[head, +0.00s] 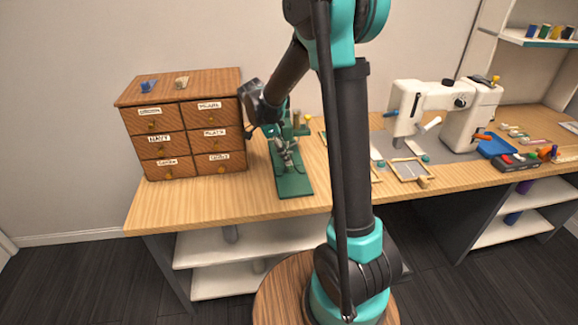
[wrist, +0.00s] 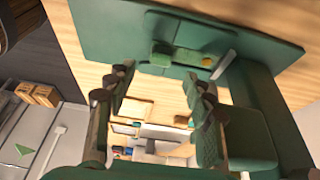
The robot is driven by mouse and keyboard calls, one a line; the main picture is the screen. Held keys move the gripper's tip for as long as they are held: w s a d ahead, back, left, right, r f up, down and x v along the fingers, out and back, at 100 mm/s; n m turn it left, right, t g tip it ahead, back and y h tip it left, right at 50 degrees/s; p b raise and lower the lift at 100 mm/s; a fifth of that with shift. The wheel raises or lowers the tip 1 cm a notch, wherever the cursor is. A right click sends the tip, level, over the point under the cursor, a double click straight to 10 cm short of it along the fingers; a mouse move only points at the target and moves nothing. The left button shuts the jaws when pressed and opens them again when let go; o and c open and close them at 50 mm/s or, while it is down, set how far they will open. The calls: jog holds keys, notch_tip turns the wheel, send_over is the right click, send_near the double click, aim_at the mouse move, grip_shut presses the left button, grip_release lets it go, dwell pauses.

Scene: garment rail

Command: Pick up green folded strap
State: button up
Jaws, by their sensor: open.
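A small green block-like piece (wrist: 161,54), which looks like the folded strap, lies on a flat dark green board (wrist: 100,30) in the wrist view. The board also shows on the table in the head view (head: 294,187). My gripper (wrist: 157,77) is open, with its two fingers apart and nothing seen between them. The green piece appears beyond the fingertips, roughly in line with the gap. In the head view my gripper (head: 286,150) hangs over the board and hides much of it, so I cannot pick out the strap there.
A wooden drawer cabinet (head: 184,125) stands left of the board, close to my arm. A white sewing machine (head: 445,110), a blue tray (head: 496,146) and a wooden frame (head: 409,170) are on the right. The table (head: 235,190) is bare between cabinet and board.

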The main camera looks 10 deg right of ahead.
jog(key=x, duration=0.5)
jog(key=shift+a+f, duration=0.1)
jog(key=shift+a, duration=0.25)
jog(key=shift+c, duration=0.2)
grip_shut()
